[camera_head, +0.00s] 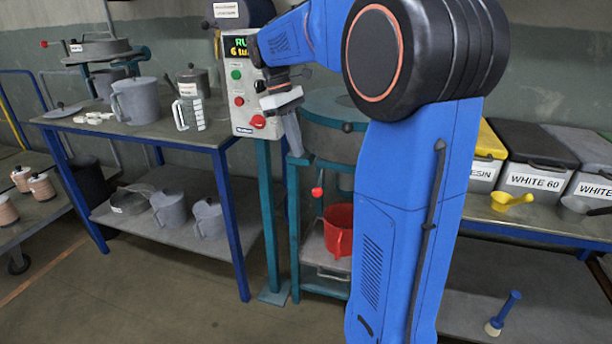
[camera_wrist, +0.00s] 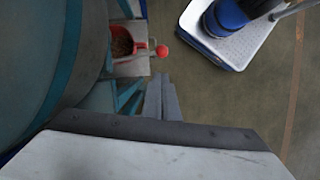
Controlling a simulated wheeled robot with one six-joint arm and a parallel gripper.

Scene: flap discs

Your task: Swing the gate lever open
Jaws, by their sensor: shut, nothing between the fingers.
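The gate lever shows as a small red ball knob (camera_head: 317,191) on the front of the teal and grey mixer drum (camera_head: 335,135). The knob also shows in the wrist view (camera_wrist: 162,51), just past my fingertips. My gripper (camera_head: 298,154) is shut and empty, fingers pointing down, above and slightly left of the knob in the head view. In the wrist view its fingers (camera_wrist: 160,84) lie together, apart from the knob. The lever's rod is mostly too small to make out. A red jug (camera_head: 339,230) stands below the drum; in the wrist view it holds brown material (camera_wrist: 122,44).
A control box (camera_head: 243,92) with a lit display stands left of the drum on a teal post. A blue-legged bench (camera_head: 135,130) with grey jugs is further left. Labelled bins (camera_head: 535,178) stand on a bench to the right. Open floor lies in front.

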